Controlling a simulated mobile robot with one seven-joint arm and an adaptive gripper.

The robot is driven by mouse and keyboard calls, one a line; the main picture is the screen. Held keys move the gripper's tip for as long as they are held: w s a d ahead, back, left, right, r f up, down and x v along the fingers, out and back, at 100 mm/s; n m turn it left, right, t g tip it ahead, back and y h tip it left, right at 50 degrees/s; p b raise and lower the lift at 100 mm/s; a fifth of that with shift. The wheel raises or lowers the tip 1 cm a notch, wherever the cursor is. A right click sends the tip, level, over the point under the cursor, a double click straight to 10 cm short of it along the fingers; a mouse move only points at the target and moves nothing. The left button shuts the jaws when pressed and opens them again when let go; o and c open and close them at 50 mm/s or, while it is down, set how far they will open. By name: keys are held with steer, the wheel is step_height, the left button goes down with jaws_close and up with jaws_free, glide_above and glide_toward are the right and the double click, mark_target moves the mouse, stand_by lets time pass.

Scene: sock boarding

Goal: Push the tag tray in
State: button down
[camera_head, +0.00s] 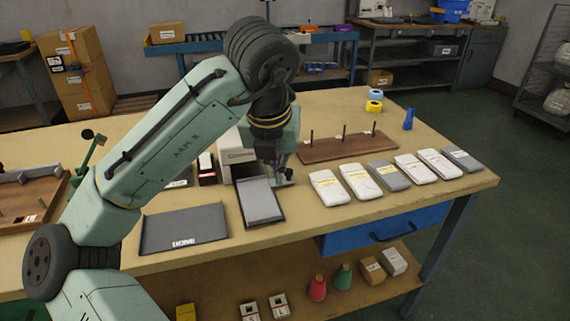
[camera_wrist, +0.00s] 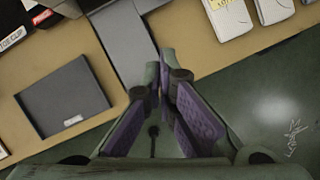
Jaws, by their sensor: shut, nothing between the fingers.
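The tag tray (camera_head: 261,203) is a grey flat tray with a dark rim. It sticks out from the front of a small white machine (camera_head: 229,150) on the table. In the wrist view the tray (camera_wrist: 124,36) shows at the top, partly hidden by my fingers. My gripper (camera_head: 283,179) is by the tray's right side near the machine in the head view. In the wrist view its purple-padded fingers (camera_wrist: 166,62) come together at the tips with nothing between them. I cannot tell whether the fingertips touch the tray.
A dark flat tray (camera_head: 183,229) lies left of the tag tray. Several labelled white and grey packs (camera_head: 357,181) lie in a row to the right. A wooden board with pegs (camera_head: 347,147) stands behind them. A blue drawer (camera_head: 390,231) hangs under the table's front edge.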

mark_target(271, 192)
steer(key=x, duration=0.8)
steer(key=shift+f, duration=0.15)
steer(key=w, duration=0.1)
steer(key=w+p, duration=0.1)
steer(key=w, duration=0.1)
steer(key=shift+w+d+f, duration=0.15)
steer(key=shift+d+f, duration=0.1)
steer(key=shift+f, duration=0.05)
steer(key=shift+w+d, duration=0.1)
steer(key=shift+w, duration=0.45)
steer(key=w+p, duration=0.1)
steer(key=w+a, duration=0.1)
steer(key=w, duration=0.1)
steer(key=shift+p, duration=0.35)
steer(key=shift+w+a, duration=0.15)
steer(key=shift+w, duration=0.3)
steer(key=shift+s, duration=0.15)
